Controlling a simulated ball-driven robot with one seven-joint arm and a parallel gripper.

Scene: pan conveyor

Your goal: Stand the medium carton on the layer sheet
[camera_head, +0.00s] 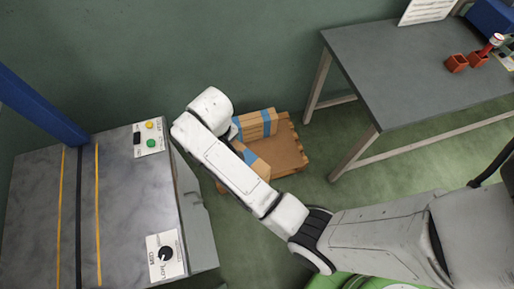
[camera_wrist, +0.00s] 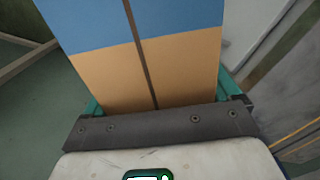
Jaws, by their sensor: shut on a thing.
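In the wrist view a tan carton (camera_wrist: 185,65) with a wide blue band and a dark seam fills the space between the teal fingers. My gripper (camera_wrist: 160,95) is shut on it. In the head view my gripper is mostly hidden behind my arm. A tan carton with a blue band (camera_head: 250,158) shows below the arm, partly covered by it, and seems to be the held one. I cannot tell whether it touches the surface below. The brown layer sheet (camera_head: 288,152) covers a low pallet on the floor.
Another blue-banded carton (camera_head: 262,123) is at the pallet's back edge, close to my gripper. The conveyor (camera_head: 110,215) with its control panels stands left. Green floor is clear between table and pallet.

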